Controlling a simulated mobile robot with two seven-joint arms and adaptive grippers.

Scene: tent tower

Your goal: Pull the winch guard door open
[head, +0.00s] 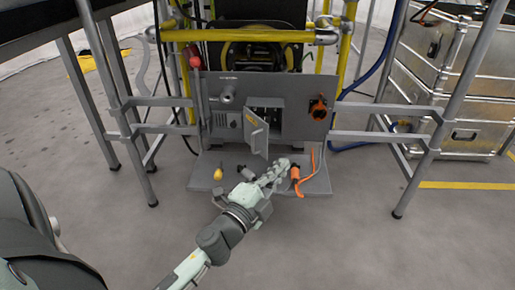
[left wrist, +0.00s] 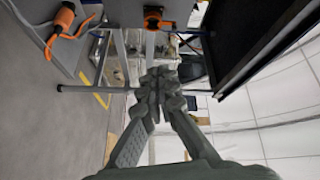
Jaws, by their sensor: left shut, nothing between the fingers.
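The winch guard door (head: 256,134) is a small grey panel door with a yellow mark, on the front of the grey winch panel (head: 290,88). It stands swung out from the panel, and a dark opening (head: 268,112) shows behind it. My left gripper (head: 280,168) is shut and empty, just below and to the right of the door. I see no contact between them. The left wrist view shows the shut fingers (left wrist: 160,82) too; I cannot make out the door there. My right gripper is not in view.
An orange socket (head: 318,107) is on the panel's right side. An orange plug (head: 295,173) with a cable and a yellow pear-shaped piece (head: 218,174) are on the base plate (head: 316,186). Metal frame legs flank the panel. Silver cases (head: 455,75) stand at right. The front floor is clear.

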